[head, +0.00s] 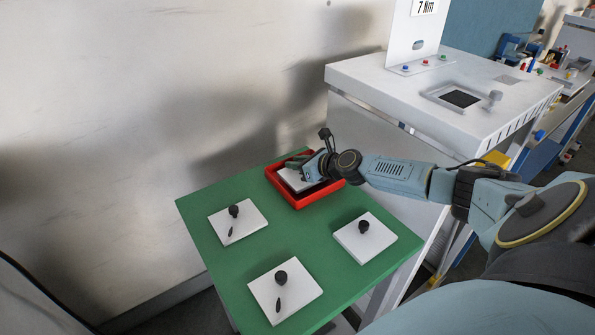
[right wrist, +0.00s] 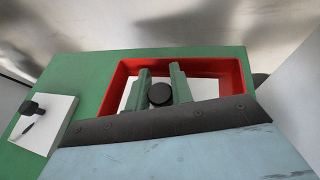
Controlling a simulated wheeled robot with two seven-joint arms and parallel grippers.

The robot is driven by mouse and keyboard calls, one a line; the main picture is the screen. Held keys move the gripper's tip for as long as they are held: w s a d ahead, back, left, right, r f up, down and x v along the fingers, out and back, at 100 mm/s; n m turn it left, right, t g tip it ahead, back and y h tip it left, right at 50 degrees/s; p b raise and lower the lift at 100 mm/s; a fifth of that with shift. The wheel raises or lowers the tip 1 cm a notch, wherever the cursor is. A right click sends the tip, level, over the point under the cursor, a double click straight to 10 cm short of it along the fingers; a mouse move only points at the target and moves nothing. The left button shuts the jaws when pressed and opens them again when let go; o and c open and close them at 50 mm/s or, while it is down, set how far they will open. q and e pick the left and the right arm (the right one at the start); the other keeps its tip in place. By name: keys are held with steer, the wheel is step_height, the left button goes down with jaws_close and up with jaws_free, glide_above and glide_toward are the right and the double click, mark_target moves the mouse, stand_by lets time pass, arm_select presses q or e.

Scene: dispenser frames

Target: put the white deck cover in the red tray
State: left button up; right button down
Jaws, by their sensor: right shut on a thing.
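My right gripper (head: 306,168) is over the red tray (head: 322,195) at the back of the green table. In the right wrist view its two green fingers (right wrist: 161,88) stand on either side of a round black knob (right wrist: 160,95), shut on it. The knob belongs to a white deck cover (head: 291,181), a flat white plate partly hidden under the gripper. The plate also shows inside the red rim in the right wrist view (right wrist: 204,89). I cannot tell whether it rests on the tray floor or hangs just above. My left gripper is out of view.
Three other white plates with black knobs lie on the green table (head: 203,263): one at left (head: 255,217), one at front (head: 300,289), one at right (head: 352,246). A white bench (head: 385,80) stands behind to the right. A pale wall is close behind the table.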

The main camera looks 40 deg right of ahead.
steer(key=shift+f, duration=0.7)
steer(key=shift+r, duration=0.15)
steer(key=c, duration=1.6)
jaws_free()
steer(key=shift+f, duration=0.25)
steer(key=shift+c, duration=0.2)
steer(key=o, duration=0.4)
